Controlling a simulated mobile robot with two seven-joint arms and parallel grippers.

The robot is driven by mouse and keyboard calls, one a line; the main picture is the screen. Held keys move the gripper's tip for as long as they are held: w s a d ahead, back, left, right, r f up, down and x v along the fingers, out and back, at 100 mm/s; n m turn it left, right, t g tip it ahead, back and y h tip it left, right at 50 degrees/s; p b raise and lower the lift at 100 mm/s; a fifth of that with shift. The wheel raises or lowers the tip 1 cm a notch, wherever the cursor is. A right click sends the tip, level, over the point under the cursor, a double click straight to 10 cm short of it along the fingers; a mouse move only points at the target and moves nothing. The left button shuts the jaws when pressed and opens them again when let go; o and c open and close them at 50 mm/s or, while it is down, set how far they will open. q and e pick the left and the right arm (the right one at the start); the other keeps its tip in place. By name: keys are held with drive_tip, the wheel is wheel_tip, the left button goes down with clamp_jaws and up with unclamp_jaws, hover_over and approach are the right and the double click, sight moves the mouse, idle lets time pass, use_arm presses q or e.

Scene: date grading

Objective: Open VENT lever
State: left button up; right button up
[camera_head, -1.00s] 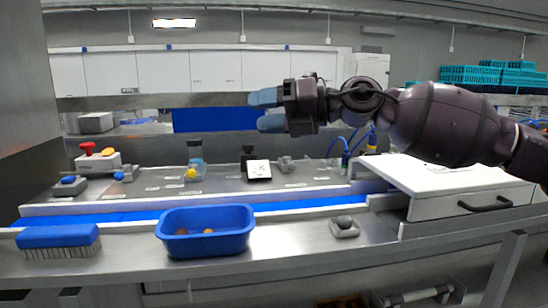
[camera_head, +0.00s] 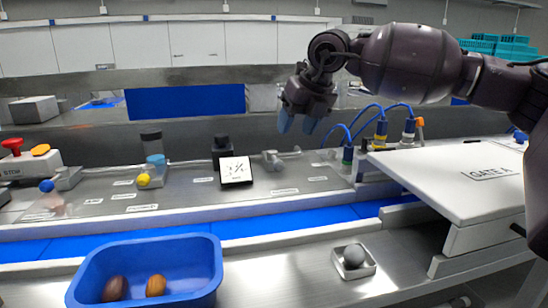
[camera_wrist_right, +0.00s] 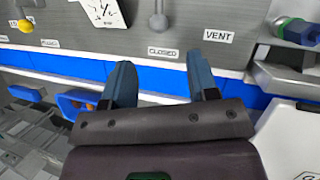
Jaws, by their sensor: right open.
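The vent lever (camera_head: 272,158) is a small grey metal handle on the grey panel behind the blue belt, right of a tilted white card. In the right wrist view its rounded grey knob (camera_wrist_right: 158,22) shows at the top edge, above a CLOSED label (camera_wrist_right: 163,51) and left of a VENT label (camera_wrist_right: 218,36). My right gripper (camera_head: 299,124) is open and empty, with blue fingertips pointing down, above and slightly right of the lever in the picture. Its two fingers (camera_wrist_right: 162,85) also show apart in the right wrist view. My left gripper is out of view.
The white card (camera_head: 236,170) and a yellow-knobbed lever (camera_head: 144,180) stand left of the vent lever. Blue cables and connectors (camera_head: 380,135) rise to its right, beside a white GATE A cover (camera_head: 460,180). A blue bin (camera_head: 215,285) with brown dates is in front.

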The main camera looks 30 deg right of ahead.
sight(280, 161)
drive_tip(key=x, duration=1)
drive_tip(key=shift+s+a+f+p, duration=0.1)
drive_tip(key=shift+a+f+p, duration=0.15)
drive_tip(key=shift+p, duration=0.15)
drive_tip(key=shift+c, duration=0.2)
clamp_jaws()
